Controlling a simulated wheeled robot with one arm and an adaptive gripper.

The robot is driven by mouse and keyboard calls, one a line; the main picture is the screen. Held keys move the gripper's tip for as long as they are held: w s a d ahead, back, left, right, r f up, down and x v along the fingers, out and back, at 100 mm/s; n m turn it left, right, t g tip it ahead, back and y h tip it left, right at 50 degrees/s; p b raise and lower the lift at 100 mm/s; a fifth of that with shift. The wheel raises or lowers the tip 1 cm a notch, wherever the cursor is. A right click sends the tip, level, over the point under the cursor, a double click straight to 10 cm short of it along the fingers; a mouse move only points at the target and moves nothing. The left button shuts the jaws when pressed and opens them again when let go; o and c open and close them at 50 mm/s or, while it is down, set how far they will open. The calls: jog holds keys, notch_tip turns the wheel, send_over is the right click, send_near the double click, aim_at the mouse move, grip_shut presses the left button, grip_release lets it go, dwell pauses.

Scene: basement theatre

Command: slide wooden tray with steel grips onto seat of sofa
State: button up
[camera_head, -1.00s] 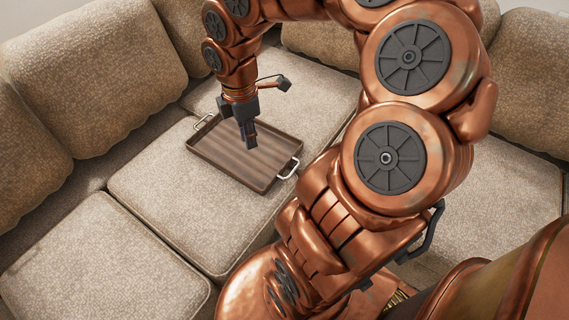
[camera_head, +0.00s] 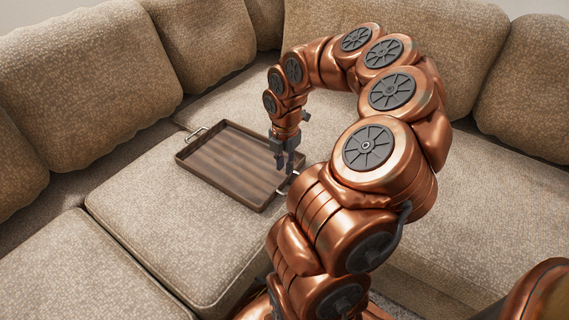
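The wooden tray (camera_head: 222,172) is a dark brown, shallow rectangle with raised sides and a steel grip at each end. The right steel grip (camera_head: 287,186) is partly hidden by my gripper and arm. My gripper (camera_head: 285,168) points down at the tray's right end, just above or at that grip. I cannot tell whether it touches the grip, or whether its fingers are apart or closed.
Sofa back cushions (camera_head: 95,65) rise behind and left of the tray, with more backrests (camera_head: 455,60) at the right. A front-left seat cushion (camera_head: 75,275) is bare. The right seat section (camera_head: 490,200) is clear. My arm covers much of the centre right.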

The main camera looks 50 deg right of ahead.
aim_at(285, 179)
notch_tip(285, 179, down, 7)
jog(key=shift+r+b, duration=0.2)
jog(key=shift+b, duration=0.95)
jog(key=shift+c, duration=0.3)
grip_shut()
